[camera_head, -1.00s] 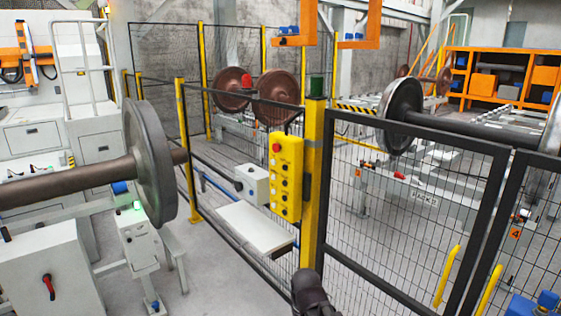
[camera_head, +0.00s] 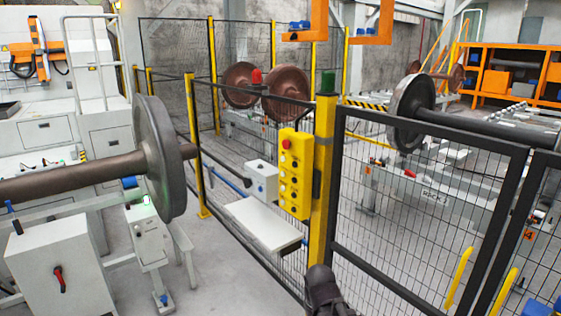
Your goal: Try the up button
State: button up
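A yellow control box (camera_head: 295,175) is mounted on the fence, just left of a yellow post (camera_head: 322,180). A dark rounded end of my arm, seemingly my gripper (camera_head: 324,288), shows at the bottom edge, below and apart from the box. Its fingers cannot be made out.
A white shelf (camera_head: 262,222) and a small grey box (camera_head: 262,181) sit left of the control box. Black mesh fence (camera_head: 430,220) stands right. A wheelset (camera_head: 160,155) and a grey cabinet (camera_head: 55,268) are at left. Grey floor (camera_head: 225,285) is open in front.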

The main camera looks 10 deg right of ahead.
grip_shut()
jog(key=shift+d, duration=0.1)
dwell(1.2)
